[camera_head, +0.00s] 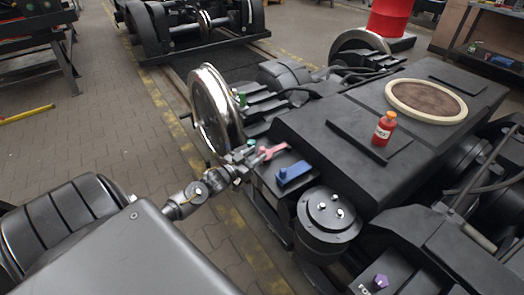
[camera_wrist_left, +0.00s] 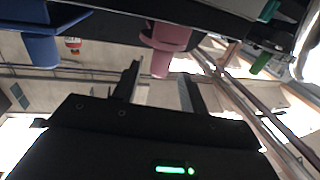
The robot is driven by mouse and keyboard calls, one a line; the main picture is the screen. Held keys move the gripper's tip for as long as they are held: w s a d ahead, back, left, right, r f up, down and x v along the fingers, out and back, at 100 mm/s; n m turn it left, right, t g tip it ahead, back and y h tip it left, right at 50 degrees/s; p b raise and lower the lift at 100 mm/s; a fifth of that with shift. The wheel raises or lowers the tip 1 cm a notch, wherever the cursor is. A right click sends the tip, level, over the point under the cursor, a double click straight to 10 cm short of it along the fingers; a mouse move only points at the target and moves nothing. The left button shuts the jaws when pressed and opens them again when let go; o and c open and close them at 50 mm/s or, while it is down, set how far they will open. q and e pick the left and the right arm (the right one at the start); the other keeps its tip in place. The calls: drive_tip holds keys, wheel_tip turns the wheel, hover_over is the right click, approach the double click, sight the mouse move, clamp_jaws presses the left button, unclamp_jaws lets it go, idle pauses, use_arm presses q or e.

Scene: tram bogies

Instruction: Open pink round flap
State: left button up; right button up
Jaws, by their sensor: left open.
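The pink round flap (camera_head: 272,151) is on the side of the dark bogie, close to my left gripper (camera_head: 250,156). In the left wrist view the pink flap (camera_wrist_left: 168,38) hangs at the top, its stub reaching down toward the gap between my left gripper's fingers (camera_wrist_left: 160,85). The fingers are apart and nothing is held between them. I cannot tell whether they touch the flap. My right gripper is not in view.
A blue flap (camera_head: 294,173) sits just right of the pink one and a green part (camera_head: 241,99) lies beyond it. A shiny wheel (camera_head: 216,108) stands close behind my arm. A red bottle (camera_head: 384,128) and a round ring (camera_head: 426,101) are on the bogie top.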

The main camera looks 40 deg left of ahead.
sight(260, 151)
use_arm(q)
drive_tip(key=shift+w+d, duration=0.2)
drive_tip(key=shift+w, duration=1.75)
drive_tip(key=shift+c, duration=0.4)
clamp_jaws()
